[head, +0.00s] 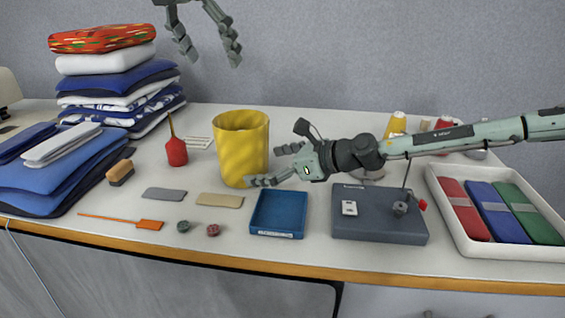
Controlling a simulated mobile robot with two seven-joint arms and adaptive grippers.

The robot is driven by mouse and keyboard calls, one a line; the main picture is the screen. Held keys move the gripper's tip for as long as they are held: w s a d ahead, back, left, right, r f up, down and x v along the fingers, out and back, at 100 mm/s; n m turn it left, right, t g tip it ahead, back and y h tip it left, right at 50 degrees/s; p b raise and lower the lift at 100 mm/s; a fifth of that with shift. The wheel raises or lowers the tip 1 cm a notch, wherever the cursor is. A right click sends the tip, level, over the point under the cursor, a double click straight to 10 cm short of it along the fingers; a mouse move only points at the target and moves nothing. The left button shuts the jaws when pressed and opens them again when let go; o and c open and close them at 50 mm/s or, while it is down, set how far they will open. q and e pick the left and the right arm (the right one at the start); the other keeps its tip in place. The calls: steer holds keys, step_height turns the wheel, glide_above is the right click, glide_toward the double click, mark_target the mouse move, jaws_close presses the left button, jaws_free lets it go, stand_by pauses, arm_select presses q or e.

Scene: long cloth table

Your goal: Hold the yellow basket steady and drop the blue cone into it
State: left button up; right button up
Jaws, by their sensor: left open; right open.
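The yellow basket (238,145) stands upright on the table, left of the middle. Its inside floor is hidden from this angle. My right gripper (264,166) reaches in from the right, open, with its fingers close to the basket's right side; I cannot tell whether they touch it. My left gripper (209,57) hangs open and empty at the top, above and behind the basket. I cannot make out a blue cone. Yellow cones (397,123) stand at the back right, partly hidden behind my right arm.
A blue tray (261,230) and a grey box (380,230) sit in front. A white tray (458,249) of folded cloths is at right. A red oil can (176,152) stands left of the basket. Folded cloth stacks (70,180) fill the left.

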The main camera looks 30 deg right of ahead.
steer(key=v, duration=0.5)
steer(key=shift+r, duration=0.15)
steer(key=shift+s+d+r, duration=0.1)
steer(key=shift+s+d, duration=0.25)
steer(key=shift+s, duration=0.15)
steer(key=shift+w, duration=0.1)
steer(key=x, duration=1.1)
steer(key=shift+w+a+f, duration=0.15)
steer(key=shift+a+f, duration=0.1)
steer(key=shift+w+a, duration=0.1)
steer(key=shift+w, duration=0.1)
arm_select(q)
steer(key=shift+x, duration=1.15)
